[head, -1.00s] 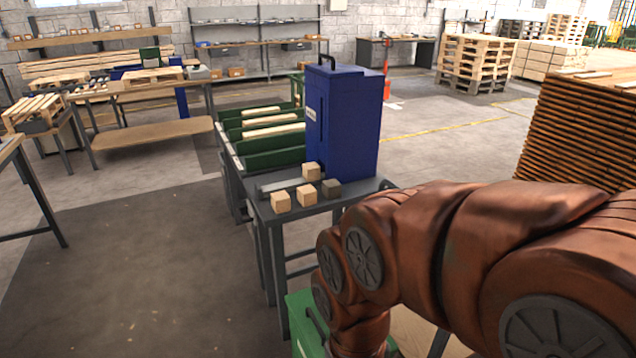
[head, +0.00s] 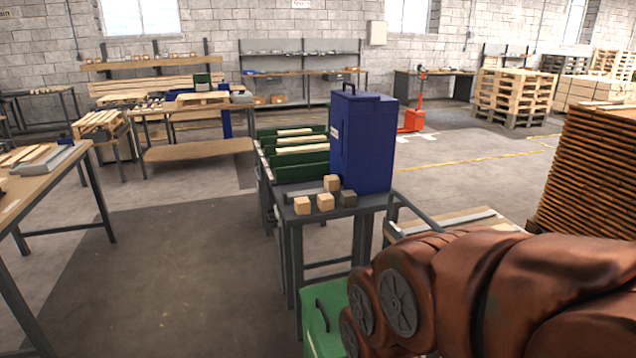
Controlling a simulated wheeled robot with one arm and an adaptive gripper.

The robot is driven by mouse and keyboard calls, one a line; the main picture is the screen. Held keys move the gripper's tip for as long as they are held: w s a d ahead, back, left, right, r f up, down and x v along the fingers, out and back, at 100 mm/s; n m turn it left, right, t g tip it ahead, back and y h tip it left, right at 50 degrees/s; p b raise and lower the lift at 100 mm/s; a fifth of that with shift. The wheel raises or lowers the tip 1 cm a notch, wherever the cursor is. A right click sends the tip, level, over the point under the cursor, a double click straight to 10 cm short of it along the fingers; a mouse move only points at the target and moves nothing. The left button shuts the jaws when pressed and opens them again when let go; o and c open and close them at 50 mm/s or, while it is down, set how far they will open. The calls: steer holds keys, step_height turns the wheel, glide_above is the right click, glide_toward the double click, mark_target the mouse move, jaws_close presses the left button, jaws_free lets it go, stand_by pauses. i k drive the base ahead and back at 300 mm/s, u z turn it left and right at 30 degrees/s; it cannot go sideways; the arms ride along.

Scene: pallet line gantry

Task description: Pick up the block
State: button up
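Several small blocks stand together on the near end of a grey metal table (head: 290,222). Three are light wood: a left front block (head: 302,206), a middle front block (head: 326,202) and a back block (head: 331,183). A dark grey-brown block (head: 348,198) sits at the right of the group. The frames do not show which one the task means. My copper-coloured arm fills the lower right of the head view. My gripper is out of view, so its state is hidden.
A tall blue box (head: 362,142) stands right behind the blocks. Green trays with wood strips (head: 300,172) lie beyond. A green case (head: 322,318) is below, beside my arm. A workbench (head: 40,190) stands at left. Open floor (head: 170,270) lies between.

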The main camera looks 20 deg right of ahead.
mark_target(331, 182)
steer(key=u, duration=0.4)
steer(key=i, duration=1.1)
steer(key=u, duration=0.9)
steer(key=i, duration=0.55)
steer(key=z, duration=0.8)
steer(key=i, duration=0.85)
steer(key=z, duration=0.6)
steer(key=i, duration=0.55)
steer(key=z, duration=0.1)
